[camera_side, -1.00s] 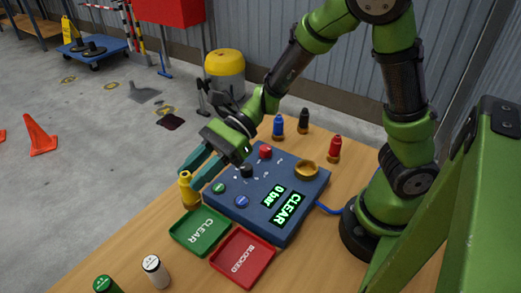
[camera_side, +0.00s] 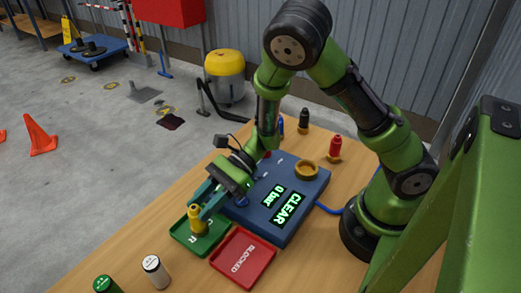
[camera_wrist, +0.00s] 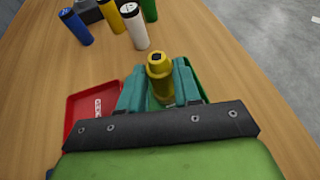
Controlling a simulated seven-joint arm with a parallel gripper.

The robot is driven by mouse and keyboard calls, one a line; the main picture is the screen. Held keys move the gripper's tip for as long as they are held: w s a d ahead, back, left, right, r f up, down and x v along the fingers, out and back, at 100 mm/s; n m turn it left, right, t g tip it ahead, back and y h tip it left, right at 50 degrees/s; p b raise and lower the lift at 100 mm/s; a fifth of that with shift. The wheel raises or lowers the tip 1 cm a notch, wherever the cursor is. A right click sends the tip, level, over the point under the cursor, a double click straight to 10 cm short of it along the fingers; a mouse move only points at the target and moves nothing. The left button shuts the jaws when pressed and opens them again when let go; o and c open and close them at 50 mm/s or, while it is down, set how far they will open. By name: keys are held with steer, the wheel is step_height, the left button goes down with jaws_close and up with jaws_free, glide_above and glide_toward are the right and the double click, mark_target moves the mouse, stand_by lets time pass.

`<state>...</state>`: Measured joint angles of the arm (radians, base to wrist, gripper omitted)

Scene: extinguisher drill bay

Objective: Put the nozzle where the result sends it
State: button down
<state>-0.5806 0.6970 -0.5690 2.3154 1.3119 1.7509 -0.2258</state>
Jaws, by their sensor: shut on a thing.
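My gripper (camera_side: 203,205) is shut on the yellow nozzle (camera_side: 197,221) and holds it upright over the green tray (camera_side: 209,246). The tray's CLEAR label is mostly hidden behind the nozzle. I cannot tell whether the nozzle's base touches the tray floor. In the wrist view the nozzle (camera_wrist: 159,70) stands between my two teal fingers, with part of the green tray (camera_wrist: 198,78) behind it. The red tray (camera_side: 243,257), marked BLOCKED, is empty beside the green one. The blue test box (camera_side: 285,200) shows CLEAR and 0 bar in green.
A red nozzle (camera_side: 335,148), a black nozzle (camera_side: 304,120) and a partly hidden blue one (camera_side: 281,127) stand behind the box. A white cylinder (camera_side: 155,271) and a green cylinder (camera_side: 105,285) stand at the front left.

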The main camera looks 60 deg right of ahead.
steer(key=c, duration=0.8)
jaws_free()
